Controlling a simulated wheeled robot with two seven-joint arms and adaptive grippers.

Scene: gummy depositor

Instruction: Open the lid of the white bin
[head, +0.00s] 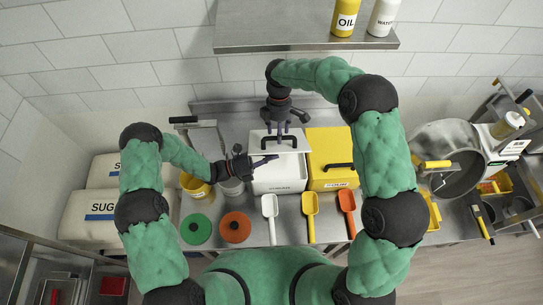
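The white bin (281,186) stands on the steel table in the middle of the head view, with a label on its front. Its white lid (303,143) is tilted up at the back, with a black handle (265,143) across it. The bin's white inside shows below the lid's front edge. My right gripper (279,129) is over the lid at the handle, fingers pointing down and apart; whether they grip the handle is unclear. My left gripper (273,160) reaches in from the left over the bin's opening, fingers apart, close under the lid's front edge.
A yellow bin (327,142) with a black handle stands close on the right. A yellow pot (198,190) and a grey pot are at left. Green (196,229) and orange (236,227) discs and several scoops lie in front. A shelf (290,36) with bottles hangs behind.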

